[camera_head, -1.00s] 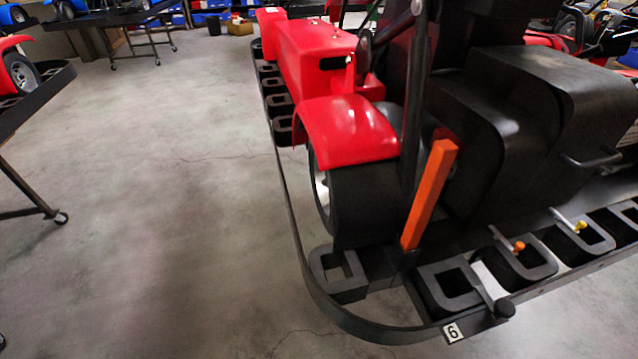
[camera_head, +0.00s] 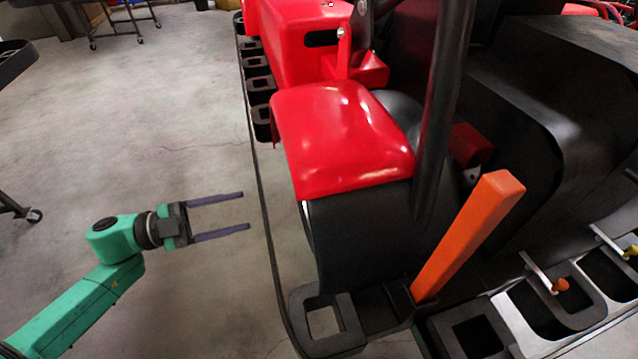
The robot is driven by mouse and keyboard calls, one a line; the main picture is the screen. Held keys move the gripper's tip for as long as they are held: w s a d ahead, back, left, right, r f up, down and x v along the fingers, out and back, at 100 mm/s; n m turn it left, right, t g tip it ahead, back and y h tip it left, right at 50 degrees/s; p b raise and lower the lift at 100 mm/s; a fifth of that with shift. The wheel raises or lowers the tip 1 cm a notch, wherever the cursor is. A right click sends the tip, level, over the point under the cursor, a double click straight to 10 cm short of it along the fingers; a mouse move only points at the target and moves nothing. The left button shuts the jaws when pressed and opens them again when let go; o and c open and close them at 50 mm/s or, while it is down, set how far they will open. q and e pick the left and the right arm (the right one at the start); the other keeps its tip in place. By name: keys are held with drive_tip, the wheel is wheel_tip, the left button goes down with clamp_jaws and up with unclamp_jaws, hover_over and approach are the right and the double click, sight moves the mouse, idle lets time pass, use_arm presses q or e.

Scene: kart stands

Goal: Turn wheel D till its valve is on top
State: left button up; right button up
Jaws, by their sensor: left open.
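A black wheel (camera_head: 358,240) of the red kart sits under a red fender (camera_head: 340,135) in the middle. I see its tread from behind; its outer face is turned left and almost edge-on, so its valve is hidden. I see no letter on it. My left gripper (camera_head: 246,210) is open and empty, its two dark fingers pointing right toward the wheel. It is left of the wheel, apart from it, with the stand's rim between them in the picture. My right gripper is not in view.
The kart stand's black rim (camera_head: 262,205) curves round the wheel. An orange post (camera_head: 468,237) stands right of the wheel, with a dark upright bar (camera_head: 444,110) near it. Black square blocks (camera_head: 325,318) line the stand.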

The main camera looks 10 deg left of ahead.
use_arm(q)
drive_tip(key=d, duration=0.4)
drive_tip(key=w+d+r, duration=0.1)
drive_tip(key=d, duration=0.1)
drive_tip(key=shift+p, duration=0.3)
drive_tip(key=p+x, duration=0.1)
drive_tip(key=x, duration=0.6)
drive_tip(key=shift+w+d+f, duration=0.15)
drive_tip(key=shift+w+d, duration=0.05)
drive_tip(key=shift+w, duration=0.1)
drive_tip(key=shift+d+f, duration=0.1)
drive_tip(key=shift+d, duration=0.2)
drive_tip(key=shift+w, duration=0.1)
clamp_jaws()
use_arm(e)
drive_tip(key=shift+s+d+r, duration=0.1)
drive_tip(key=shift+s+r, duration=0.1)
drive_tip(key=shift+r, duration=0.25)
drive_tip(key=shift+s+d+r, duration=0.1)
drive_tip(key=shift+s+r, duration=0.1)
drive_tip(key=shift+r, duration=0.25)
